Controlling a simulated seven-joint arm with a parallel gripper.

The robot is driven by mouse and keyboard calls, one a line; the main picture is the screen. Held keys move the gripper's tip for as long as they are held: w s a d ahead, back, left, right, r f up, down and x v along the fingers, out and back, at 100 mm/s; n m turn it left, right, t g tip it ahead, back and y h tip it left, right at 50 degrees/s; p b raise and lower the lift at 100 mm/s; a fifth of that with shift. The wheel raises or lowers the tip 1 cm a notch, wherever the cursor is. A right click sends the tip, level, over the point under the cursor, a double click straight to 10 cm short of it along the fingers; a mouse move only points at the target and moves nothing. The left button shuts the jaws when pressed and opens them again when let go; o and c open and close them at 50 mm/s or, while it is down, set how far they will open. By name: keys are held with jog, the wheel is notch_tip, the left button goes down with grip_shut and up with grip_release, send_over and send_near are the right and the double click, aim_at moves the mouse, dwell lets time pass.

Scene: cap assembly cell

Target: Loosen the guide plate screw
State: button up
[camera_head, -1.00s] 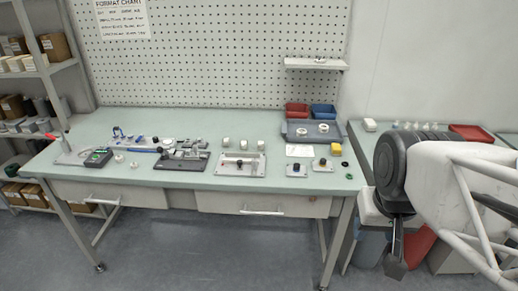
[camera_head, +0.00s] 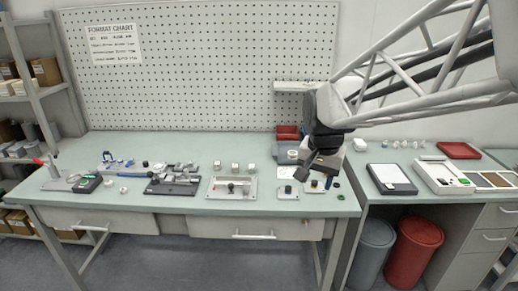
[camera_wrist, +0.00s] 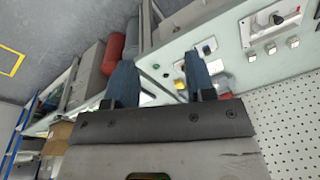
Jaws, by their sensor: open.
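A pale plate fixture (camera_head: 232,187) with a dark knob (camera_head: 231,186) on top sits at the middle front of the bench. It also shows at the top right of the wrist view (camera_wrist: 262,24). A dark fixture (camera_head: 173,186) with grey parts sits to its left. I cannot tell which fixture carries the guide plate screw; no screw is clear at this size. My gripper (camera_head: 312,174) is above the right end of the bench, right of the pale plate and apart from it. In the wrist view its two blue fingers (camera_wrist: 160,82) are spread, with nothing between them.
Small blocks with knobs (camera_head: 287,191) lie below my gripper. A red bin (camera_head: 288,132) stands behind it. A black hand tool (camera_head: 86,184) lies at the left. The side counter holds a tablet-like panel (camera_head: 391,178) and trays. The bench's left back is clear.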

jog(key=w+a+f+m, duration=0.2)
jog(key=w+a+f, duration=0.15)
jog(key=w, duration=0.45)
jog(key=w+a+f+m, duration=0.1)
jog(key=w+a+f, duration=0.1)
jog(key=w+a, duration=0.45)
jog(key=m+g, duration=0.2)
jog(key=m, duration=0.2)
send_over(246, 183)
notch_tip(246, 183, down, 11)
jog(key=shift+s+a+f, duration=0.1)
jog(key=shift+f, duration=0.1)
jog(key=shift+f, duration=3.8)
jog(key=c, duration=0.9)
